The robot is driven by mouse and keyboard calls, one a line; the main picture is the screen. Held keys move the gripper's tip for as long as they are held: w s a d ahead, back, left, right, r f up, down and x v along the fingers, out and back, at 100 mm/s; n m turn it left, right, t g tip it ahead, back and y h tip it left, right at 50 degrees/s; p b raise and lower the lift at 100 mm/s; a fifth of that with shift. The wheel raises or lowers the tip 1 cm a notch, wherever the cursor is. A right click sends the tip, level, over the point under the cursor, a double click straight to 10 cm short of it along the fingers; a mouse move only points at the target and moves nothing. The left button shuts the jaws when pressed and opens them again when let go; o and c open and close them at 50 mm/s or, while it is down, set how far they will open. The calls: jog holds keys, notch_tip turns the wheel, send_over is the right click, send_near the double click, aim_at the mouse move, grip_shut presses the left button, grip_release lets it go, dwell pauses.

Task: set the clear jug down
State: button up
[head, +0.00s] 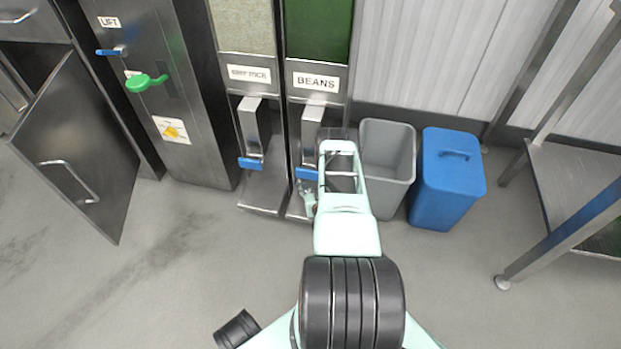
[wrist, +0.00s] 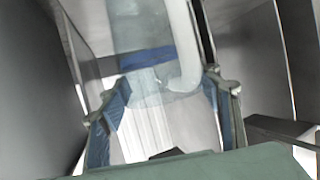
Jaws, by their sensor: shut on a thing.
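The clear jug (wrist: 187,60) shows in the wrist view with its pale, curved handle to the right; its see-through body blends into the metal behind it. My gripper (wrist: 167,96) is shut on the jug, with a finger on either side. In the head view, part of my gripper (head: 307,198) shows low in front of the beans dispenser (head: 316,82), beside its blue lever. My arm hides most of that spot, and I cannot make out the jug there. Whether the jug's bottom touches the dispenser's base is hidden.
A second dispenser (head: 249,74) with a blue lever stands left of the beans one. A grey bin (head: 387,160) and a blue lidded bin (head: 447,180) stand to the right. A cabinet door (head: 75,150) hangs open at left. The floor in front is clear.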

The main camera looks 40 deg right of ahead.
jog(key=shift+f, duration=0.15)
jog(key=o, duration=1.6)
